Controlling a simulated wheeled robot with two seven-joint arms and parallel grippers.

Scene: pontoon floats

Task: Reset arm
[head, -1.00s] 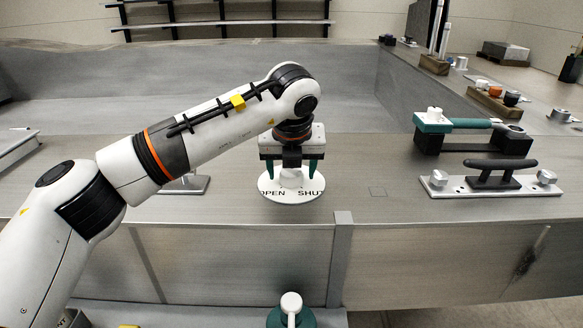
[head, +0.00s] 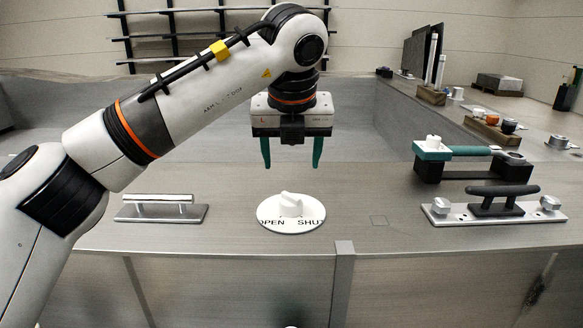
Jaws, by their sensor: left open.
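My left gripper (head: 292,160) points down, its two teal fingers apart and empty. It hangs above and slightly behind a round white dial (head: 291,213) on the grey metal deck. The dial has a raised white knob and the words OPEN and SHUT on its face. The gripper does not touch the dial. My left arm comes in from the left, bent at the elbow. My right gripper is not in view.
A metal handle on a plate (head: 160,208) lies left of the dial. At right are a plate with a black cleat (head: 503,205) and a black block with a teal-handled tool (head: 455,153). Racks (head: 170,35) stand behind. The deck between dial and cleat is clear.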

